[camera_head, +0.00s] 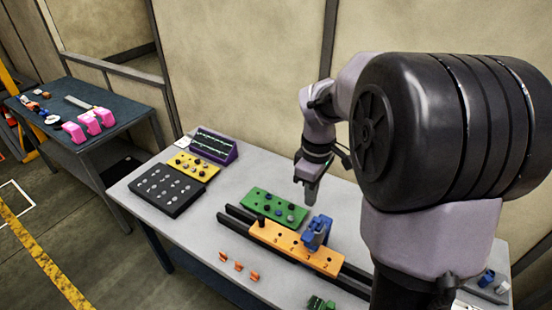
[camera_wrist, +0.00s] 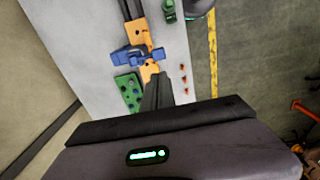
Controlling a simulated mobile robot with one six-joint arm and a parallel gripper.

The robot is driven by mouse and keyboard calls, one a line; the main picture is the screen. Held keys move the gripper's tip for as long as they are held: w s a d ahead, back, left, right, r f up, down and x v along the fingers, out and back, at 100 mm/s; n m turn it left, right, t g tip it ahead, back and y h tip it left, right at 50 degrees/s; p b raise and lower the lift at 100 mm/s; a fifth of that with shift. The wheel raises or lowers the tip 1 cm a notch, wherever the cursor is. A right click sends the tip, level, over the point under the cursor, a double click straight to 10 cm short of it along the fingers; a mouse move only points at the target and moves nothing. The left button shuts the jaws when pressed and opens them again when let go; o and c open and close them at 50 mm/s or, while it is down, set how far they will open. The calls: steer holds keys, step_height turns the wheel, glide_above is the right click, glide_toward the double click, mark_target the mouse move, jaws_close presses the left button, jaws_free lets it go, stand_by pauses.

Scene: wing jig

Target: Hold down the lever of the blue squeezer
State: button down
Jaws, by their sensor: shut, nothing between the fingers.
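The blue squeezer (camera_head: 317,232) stands on the right part of the orange plate (camera_head: 275,239). In the wrist view the squeezer (camera_wrist: 127,54) lies across the orange plate (camera_wrist: 137,34), beyond my fingertips. Which part of it is the lever is too small to tell. My gripper (camera_head: 310,200) points down above the table, a little behind and above the squeezer in the head view, apart from it. In the wrist view my gripper (camera_wrist: 158,78) is shut and empty, its fingers together.
The orange plate lies across two dark rails (camera_head: 236,213). A green block (camera_head: 274,208) with knobs sits behind it. Several small orange clips (camera_head: 238,266) lie in front. A black tray (camera_head: 167,189), yellow block (camera_head: 194,167) and purple rack (camera_head: 213,146) stand at the left.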

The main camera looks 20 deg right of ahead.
mark_target(307, 237)
steer(key=f+b, duration=0.1)
steer(key=f, duration=0.6)
steer(key=f+b, duration=0.1)
steer(key=f, duration=0.6)
steer(key=shift+s+d+b, duration=0.2)
steer(key=shift+b, duration=0.2)
